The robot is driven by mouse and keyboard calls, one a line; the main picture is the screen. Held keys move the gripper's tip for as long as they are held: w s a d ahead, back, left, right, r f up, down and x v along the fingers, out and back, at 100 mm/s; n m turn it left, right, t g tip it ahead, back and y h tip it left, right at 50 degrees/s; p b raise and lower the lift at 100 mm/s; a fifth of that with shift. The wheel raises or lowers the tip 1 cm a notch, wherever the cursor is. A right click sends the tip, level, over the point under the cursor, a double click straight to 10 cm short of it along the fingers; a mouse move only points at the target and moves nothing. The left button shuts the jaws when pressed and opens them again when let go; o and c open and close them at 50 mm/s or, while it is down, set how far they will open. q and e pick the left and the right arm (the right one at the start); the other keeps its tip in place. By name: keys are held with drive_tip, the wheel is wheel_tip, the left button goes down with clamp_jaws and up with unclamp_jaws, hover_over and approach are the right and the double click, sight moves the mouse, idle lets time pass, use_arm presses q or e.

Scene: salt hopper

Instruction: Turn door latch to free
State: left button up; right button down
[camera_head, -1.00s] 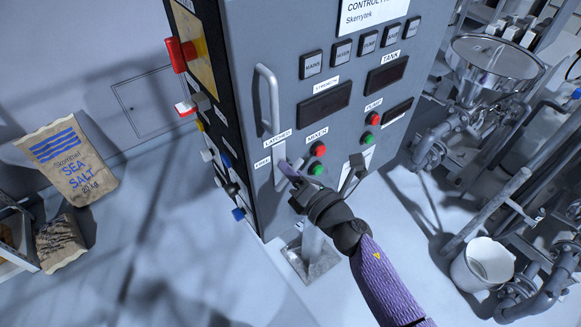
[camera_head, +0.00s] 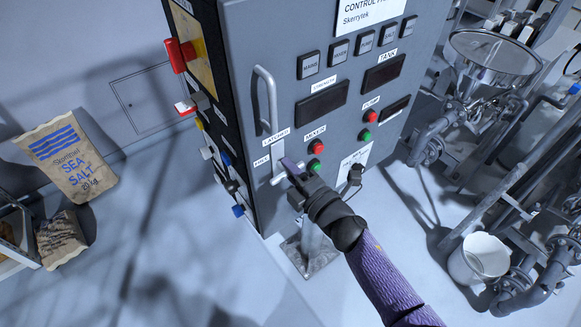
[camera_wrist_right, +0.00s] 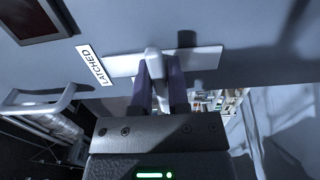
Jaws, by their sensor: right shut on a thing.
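The grey control cabinet's latch has a pale upright plate (camera_head: 279,158) on the door, below the long door handle (camera_head: 265,100). The label LATCHED (camera_head: 276,137) is above the plate and FREE (camera_head: 262,161) is at its left. In the right wrist view the lever (camera_wrist_right: 155,66) stands between the two purple fingers (camera_wrist_right: 156,92), in front of the plate (camera_wrist_right: 205,59). My left gripper is not in view.
Red and green buttons (camera_head: 316,147) are close right of my gripper. Switches and a red knob (camera_head: 180,54) line the cabinet's left side. A steel hopper with pipes (camera_head: 490,60) and a white bucket (camera_head: 480,258) stand at right. A salt sack (camera_head: 70,158) is at left.

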idle(0.3)
drive_tip(key=c, duration=0.6)
unclamp_jaws()
drive_tip(key=v, duration=1)
